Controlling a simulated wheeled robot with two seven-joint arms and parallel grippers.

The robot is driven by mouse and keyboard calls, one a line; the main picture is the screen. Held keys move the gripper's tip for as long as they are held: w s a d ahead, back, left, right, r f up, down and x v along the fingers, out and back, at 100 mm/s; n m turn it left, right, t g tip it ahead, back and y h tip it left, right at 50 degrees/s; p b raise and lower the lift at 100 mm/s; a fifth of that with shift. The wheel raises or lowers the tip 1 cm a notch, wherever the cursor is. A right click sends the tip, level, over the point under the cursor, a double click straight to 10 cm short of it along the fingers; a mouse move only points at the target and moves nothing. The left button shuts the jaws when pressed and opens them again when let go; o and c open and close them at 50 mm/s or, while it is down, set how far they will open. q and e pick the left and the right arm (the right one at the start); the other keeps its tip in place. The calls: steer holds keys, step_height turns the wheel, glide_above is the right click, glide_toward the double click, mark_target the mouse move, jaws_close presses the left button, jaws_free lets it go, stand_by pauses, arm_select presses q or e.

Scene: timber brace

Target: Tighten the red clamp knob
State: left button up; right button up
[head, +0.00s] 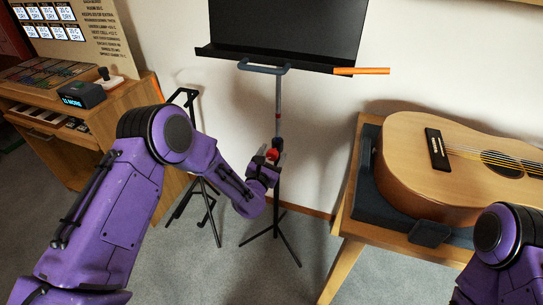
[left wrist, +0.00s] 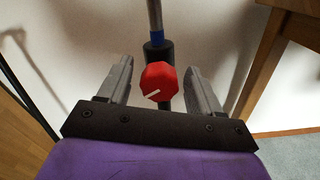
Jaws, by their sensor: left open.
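The red clamp knob (left wrist: 158,80) is on the post of the music stand, in the left wrist view. It has a faceted rim and a white mark that points to the lower left. My left gripper (left wrist: 160,88) is open, with one grey finger on each side of the knob and a gap on both sides. In the head view the knob (head: 272,154) shows at the tips of my left gripper (head: 268,162). The music stand (head: 278,100) stands upright with its black desk on top. My right gripper is out of view; only part of my right arm shows at the lower right.
A guitar (head: 455,160) lies on a dark case on a wooden table (head: 345,235) to the right. An orange stick (head: 361,71) juts from the desk's ledge. A folded black stand (head: 190,100) and a wooden cabinet (head: 50,150) are at left.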

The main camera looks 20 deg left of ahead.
arm_select(q)
steer(key=c, duration=1)
steer(key=shift+c, duration=0.2)
steer(key=shift+m, duration=0.4)
steer(key=m+b, duration=0.1)
steer(key=m, duration=0.3)
steer(key=shift+m, duration=0.4)
steer(key=m, duration=0.6)
steer(key=shift+d+f, duration=0.1)
steer(key=m, duration=0.6)
steer(key=shift+f+m+b, duration=0.1)
steer(key=shift+m+b, duration=0.3)
steer(key=m, duration=0.5)
steer(key=shift+s+f, duration=0.1)
steer(key=shift+m, duration=0.3)
steer(key=shift+f, duration=0.1)
